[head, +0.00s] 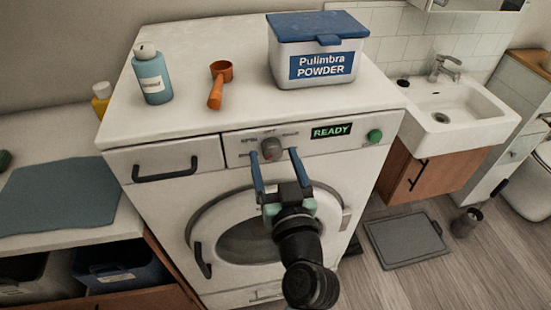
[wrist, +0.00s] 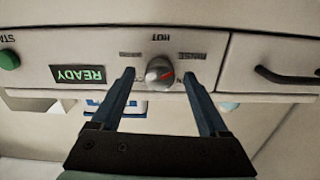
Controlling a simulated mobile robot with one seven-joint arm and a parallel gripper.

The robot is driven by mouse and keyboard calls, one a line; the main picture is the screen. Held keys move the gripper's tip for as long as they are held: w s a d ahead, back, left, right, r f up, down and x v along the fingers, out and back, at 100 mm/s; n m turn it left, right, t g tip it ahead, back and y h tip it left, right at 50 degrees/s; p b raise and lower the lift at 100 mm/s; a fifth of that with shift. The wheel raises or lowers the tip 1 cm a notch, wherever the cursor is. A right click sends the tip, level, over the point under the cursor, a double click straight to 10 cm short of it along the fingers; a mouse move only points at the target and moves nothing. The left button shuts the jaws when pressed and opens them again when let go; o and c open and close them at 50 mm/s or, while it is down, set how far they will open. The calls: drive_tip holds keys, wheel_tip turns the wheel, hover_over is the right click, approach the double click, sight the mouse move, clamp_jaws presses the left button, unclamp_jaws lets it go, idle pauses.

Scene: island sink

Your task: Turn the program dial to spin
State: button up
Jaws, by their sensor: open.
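The program dial (head: 271,148) is a round grey knob on the washing machine's front panel, with small labels around it that I cannot read surely. My gripper (head: 275,157) is open. In the wrist view, its two blue fingers (wrist: 158,65) stand on either side of the dial, with gaps between fingertips and knob. I cannot tell how far the tips are from the panel.
A green READY display (head: 331,131) and a green button (head: 375,136) are right of the dial. A drawer handle (head: 165,174) is to the left. A powder box (head: 315,68), an orange scoop (head: 216,95) and a blue bottle (head: 152,79) stand on top.

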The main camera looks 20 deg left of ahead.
clamp_jaws()
idle(0.4)
drive_tip(key=m, duration=0.5)
drive_tip(key=shift+m, duration=0.4)
drive_tip(key=m+p, duration=0.1)
drive_tip(key=m, duration=0.4)
drive_tip(key=shift+m+p, duration=0.35)
drive_tip(key=shift+m, duration=0.35)
unclamp_jaws()
drive_tip(key=shift+s, duration=0.1)
